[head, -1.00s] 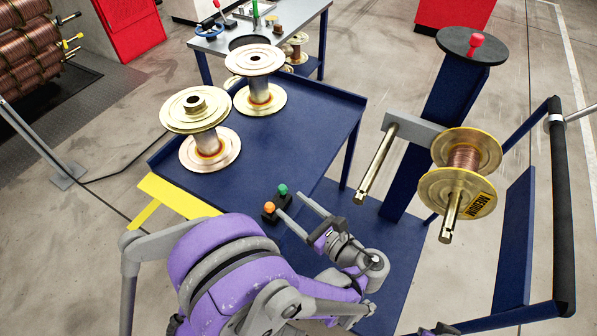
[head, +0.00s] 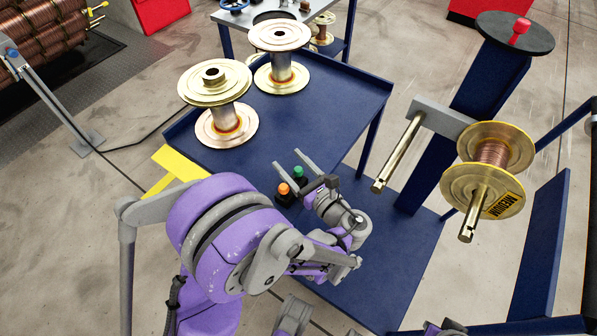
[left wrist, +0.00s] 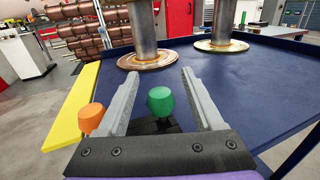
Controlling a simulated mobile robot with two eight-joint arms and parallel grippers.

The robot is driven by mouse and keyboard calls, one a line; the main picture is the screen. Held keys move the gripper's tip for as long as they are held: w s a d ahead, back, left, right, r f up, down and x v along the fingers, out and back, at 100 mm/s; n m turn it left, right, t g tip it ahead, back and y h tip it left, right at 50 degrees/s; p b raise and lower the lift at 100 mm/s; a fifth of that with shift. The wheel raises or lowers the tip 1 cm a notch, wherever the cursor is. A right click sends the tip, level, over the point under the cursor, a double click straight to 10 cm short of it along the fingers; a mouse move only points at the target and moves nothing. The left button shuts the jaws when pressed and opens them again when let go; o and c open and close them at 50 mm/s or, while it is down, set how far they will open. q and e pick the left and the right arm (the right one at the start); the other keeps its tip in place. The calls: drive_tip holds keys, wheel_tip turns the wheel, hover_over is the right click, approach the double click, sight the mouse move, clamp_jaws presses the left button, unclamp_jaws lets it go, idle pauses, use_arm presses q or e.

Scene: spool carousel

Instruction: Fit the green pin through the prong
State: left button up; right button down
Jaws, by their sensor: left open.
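The green pin (head: 299,172) stands in a dark holder on the blue table, beside the orange pin (head: 284,188). My left gripper (head: 287,159) is open and empty. In the left wrist view the green pin (left wrist: 161,101) shows between the two fingers, apart from both, and the orange pin (left wrist: 91,117) is outside the left finger. Whether the fingers are level with the green pin's head is hard to tell. The carousel has a bare prong (head: 398,153) and a prong (head: 474,214) carrying a copper spool (head: 493,153) labelled MEDIUM.
Two empty spools (head: 214,85) (head: 281,35) stand on the blue table (head: 330,110). A yellow bar (head: 172,172) is at its left edge. A dark disc with a red knob (head: 519,27) tops the blue carousel post. The table's middle is clear.

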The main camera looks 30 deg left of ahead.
use_arm(q)
drive_tip(key=shift+w+a, duration=0.2)
drive_tip(key=shift+a, duration=0.15)
drive_tip(key=shift+c, duration=0.2)
clamp_jaws()
